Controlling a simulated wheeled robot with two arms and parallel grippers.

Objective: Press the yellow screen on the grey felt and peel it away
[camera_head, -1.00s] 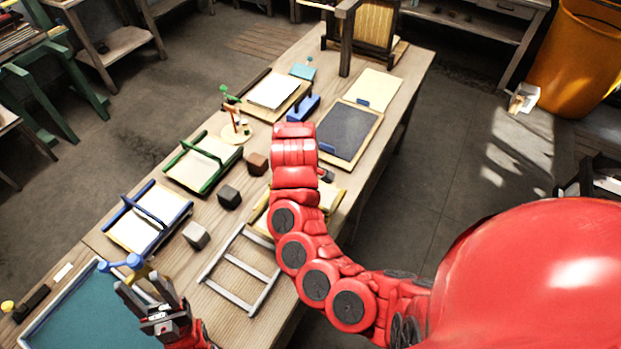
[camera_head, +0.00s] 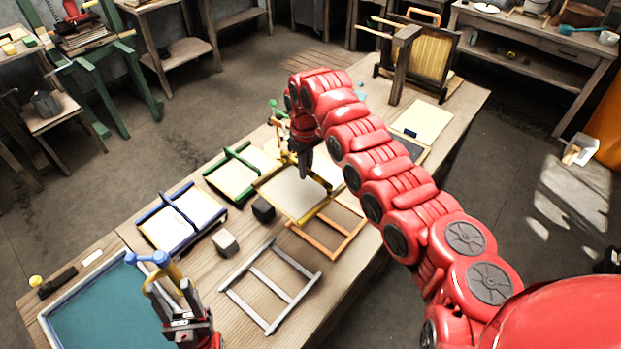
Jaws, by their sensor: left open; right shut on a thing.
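The yellow screen (camera_head: 288,195), a pale sheet in a yellow frame with a yellow bar, is near the middle of the table. My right gripper (camera_head: 305,168) points down and is shut on its bar. The screen appears raised above the table, hiding the brown block seen earlier. The grey felt (camera_head: 409,148), a dark pad on a light board, lies farther back and is mostly hidden behind my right arm. My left gripper (camera_head: 186,308) is open at the lower left, beside a blue-and-yellow tap-like fixture (camera_head: 150,262), holding nothing visible.
An orange-brown frame (camera_head: 325,245) and a grey ladder-like frame (camera_head: 270,288) lie in front. Blue (camera_head: 180,243) and green (camera_head: 207,182) screens stand left, with dark (camera_head: 263,209) and grey (camera_head: 224,242) blocks nearby. A teal-filled vat (camera_head: 95,320) is front left.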

